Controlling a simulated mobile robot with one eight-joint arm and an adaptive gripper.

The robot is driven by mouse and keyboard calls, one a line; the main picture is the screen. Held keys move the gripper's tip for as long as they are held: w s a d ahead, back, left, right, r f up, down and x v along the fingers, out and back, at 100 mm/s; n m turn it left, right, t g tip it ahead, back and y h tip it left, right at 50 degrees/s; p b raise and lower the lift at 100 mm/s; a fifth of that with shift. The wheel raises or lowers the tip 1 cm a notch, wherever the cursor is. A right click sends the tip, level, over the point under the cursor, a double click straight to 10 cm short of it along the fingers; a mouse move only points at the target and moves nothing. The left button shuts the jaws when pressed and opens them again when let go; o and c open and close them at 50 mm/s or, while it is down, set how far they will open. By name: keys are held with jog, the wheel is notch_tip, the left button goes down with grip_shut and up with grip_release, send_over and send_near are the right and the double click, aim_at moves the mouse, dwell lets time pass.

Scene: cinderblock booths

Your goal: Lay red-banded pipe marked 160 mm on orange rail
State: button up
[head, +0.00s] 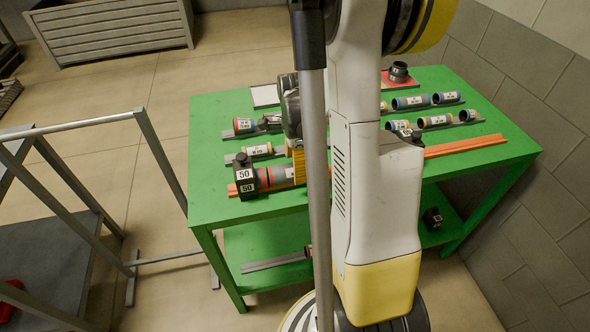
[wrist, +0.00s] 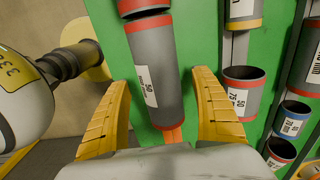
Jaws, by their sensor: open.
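A grey pipe with a red band at its far end (wrist: 158,70) lies between my fingers in the wrist view. Its white label shows 50, but the length below is too small to read. The orange rail (wrist: 172,136) shows beyond its near end. In the head view the pipe (head: 283,174) lies in line with the orange rail (head: 468,147) along the green table's front, its left end at a black block marked 50 (head: 244,174). My gripper (wrist: 165,110) is open, one yellow finger on each side of the pipe. My arm hides much of it in the head view.
A lower shelf (head: 250,240) holds a grey bar. A metal frame stands at left, a block wall at right.

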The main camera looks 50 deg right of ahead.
notch_tip(320, 180, up, 9)
jog(key=shift+p, duration=1.1)
jog(key=shift+a+r+n, duration=0.3)
jog(key=s+a+r+n+t, duration=0.2)
jog(key=a+r+n, duration=0.1)
jog(key=a+n, duration=0.5)
jog(key=s+a+r+n+t, duration=0.1)
jog(key=a+r+n, duration=0.3)
jog(key=a+n, duration=0.4)
jog(key=s+a+r+n+t, duration=0.2)
jog(key=a+r+n+t, duration=0.1)
jog(key=a+n, duration=0.4)
jog(key=shift+s+a+r+n+t, duration=0.2)
jog(key=shift+s+a+n+t, duration=0.15)
jog(key=shift+a+t, duration=0.45)
jog(key=shift+a+f, duration=0.1)
jog(key=shift+a, duration=0.05)
notch_tip(320, 180, down, 6)
jog(key=b, duration=0.6)
jog(key=shift+f, duration=0.15)
